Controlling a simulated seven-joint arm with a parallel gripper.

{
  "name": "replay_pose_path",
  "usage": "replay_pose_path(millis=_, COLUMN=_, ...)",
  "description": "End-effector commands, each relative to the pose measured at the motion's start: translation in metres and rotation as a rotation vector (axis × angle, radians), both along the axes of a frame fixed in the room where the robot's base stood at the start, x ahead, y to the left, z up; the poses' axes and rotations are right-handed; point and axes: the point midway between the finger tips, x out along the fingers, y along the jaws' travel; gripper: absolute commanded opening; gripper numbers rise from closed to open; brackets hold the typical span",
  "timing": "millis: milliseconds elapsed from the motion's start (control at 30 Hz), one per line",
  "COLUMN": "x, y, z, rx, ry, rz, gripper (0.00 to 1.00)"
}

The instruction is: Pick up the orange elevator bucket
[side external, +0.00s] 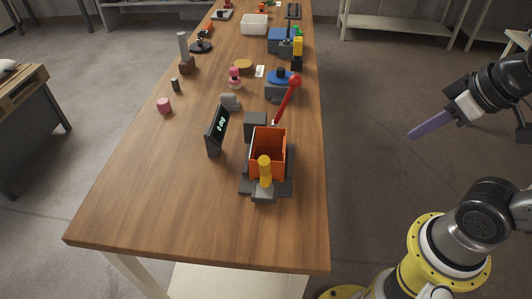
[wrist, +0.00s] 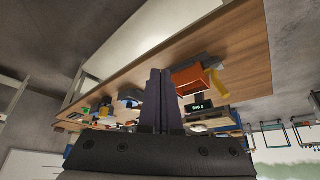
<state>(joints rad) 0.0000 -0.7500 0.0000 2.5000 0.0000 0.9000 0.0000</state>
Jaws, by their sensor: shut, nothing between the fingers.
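The orange elevator bucket (side external: 268,144) sits in a dark grey stand near the front of the long wooden table, open side up, with a yellow cylinder (side external: 265,170) at its near side. It also shows in the wrist view (wrist: 187,80), beyond the fingers and slightly right. My gripper (side external: 412,136) is to the right of the table, off its edge and well apart from the bucket. Its two long purple-grey fingers (wrist: 160,76) are together and empty.
A red-knobbed lever (side external: 287,97) rises just behind the bucket. A black display (side external: 217,131) stands to its left. Behind are a blue device (side external: 281,84), a pink figure (side external: 235,77) and a pink cylinder (side external: 164,105). The table's front left (side external: 150,200) is clear.

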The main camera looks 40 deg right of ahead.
Motion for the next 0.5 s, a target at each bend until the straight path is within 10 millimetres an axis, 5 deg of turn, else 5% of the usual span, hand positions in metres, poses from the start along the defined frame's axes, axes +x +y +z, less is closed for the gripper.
replay_pose_path(millis=200, x=0.0000, y=0.0000, z=0.0000, rx=0.000, ry=0.000, rz=0.000, gripper=0.02)
replay_pose_path(millis=400, x=0.0000, y=0.0000, z=0.0000, rx=0.000, ry=0.000, rz=0.000, gripper=0.38)
replay_pose_path(millis=500, x=0.0000, y=0.0000, z=0.0000, rx=0.000, ry=0.000, rz=0.000, gripper=0.40)
